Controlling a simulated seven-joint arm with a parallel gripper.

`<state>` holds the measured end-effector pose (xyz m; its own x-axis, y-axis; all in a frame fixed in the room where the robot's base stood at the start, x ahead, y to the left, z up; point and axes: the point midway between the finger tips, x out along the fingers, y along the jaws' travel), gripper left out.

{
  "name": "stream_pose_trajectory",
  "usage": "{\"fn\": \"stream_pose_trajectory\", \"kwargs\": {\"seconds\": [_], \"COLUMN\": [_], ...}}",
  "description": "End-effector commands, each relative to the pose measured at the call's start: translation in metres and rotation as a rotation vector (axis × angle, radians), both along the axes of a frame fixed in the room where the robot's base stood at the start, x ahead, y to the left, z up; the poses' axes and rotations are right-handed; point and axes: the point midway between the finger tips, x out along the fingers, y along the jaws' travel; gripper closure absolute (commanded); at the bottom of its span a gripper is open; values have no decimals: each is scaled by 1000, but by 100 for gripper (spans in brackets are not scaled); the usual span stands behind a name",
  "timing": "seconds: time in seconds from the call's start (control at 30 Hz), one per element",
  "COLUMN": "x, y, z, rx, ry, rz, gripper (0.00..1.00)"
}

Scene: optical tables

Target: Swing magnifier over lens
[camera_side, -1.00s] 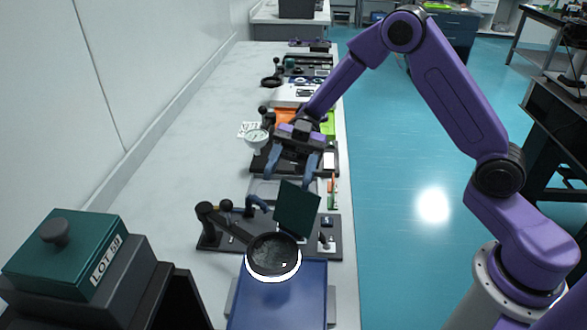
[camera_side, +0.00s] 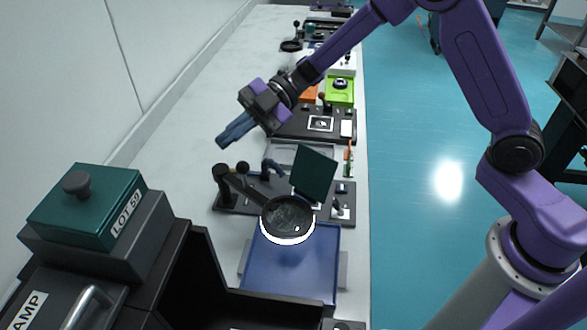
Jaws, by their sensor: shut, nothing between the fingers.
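The magnifier (camera_side: 288,217) is a round dark-rimmed glass with a white ring below it, on a dark arm (camera_side: 243,187) from a black post (camera_side: 226,186). It hangs over the far edge of a blue tray (camera_side: 291,262). The post stands on a black base plate (camera_side: 258,203). A dark green square panel (camera_side: 314,173) stands tilted just behind the magnifier. My gripper (camera_side: 221,143) is shut and empty, in the air above the table, beyond the post. I cannot make out for certain which item is the lens.
A dark box with a green lid marked LOT 59 (camera_side: 88,206) stands at the near left. Farther back are a black plate with a small framed piece (camera_side: 321,123) and a green block (camera_side: 340,92). The table's left strip is clear.

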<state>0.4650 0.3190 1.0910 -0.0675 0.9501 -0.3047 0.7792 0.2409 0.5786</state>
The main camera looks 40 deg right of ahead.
Motion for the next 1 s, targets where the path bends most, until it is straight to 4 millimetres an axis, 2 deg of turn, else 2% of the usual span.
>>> {"fn": "stream_pose_trajectory", "kwargs": {"seconds": [0.1, 0.3, 0.4, 0.53, 0.63, 0.77, 0.87, 1.0], "x": [34, 82, 98, 108, 107, 93, 74, 35], "y": [17, 25, 23, 14, 6, -5, -12, -21], "z": [2, 6, 8, 8, 7, 4, 1, 0], "rx": [-67, -223, -320, -464, -585, -756, -893, -1083], "ry": [-130, -283, -325, -346, -335, -291, -236, -135], "rz": [-157, -412, -524, -647, -719, -776, -788, -753], "gripper": [100, 100, 100, 100, 100, 100, 100, 100]}}
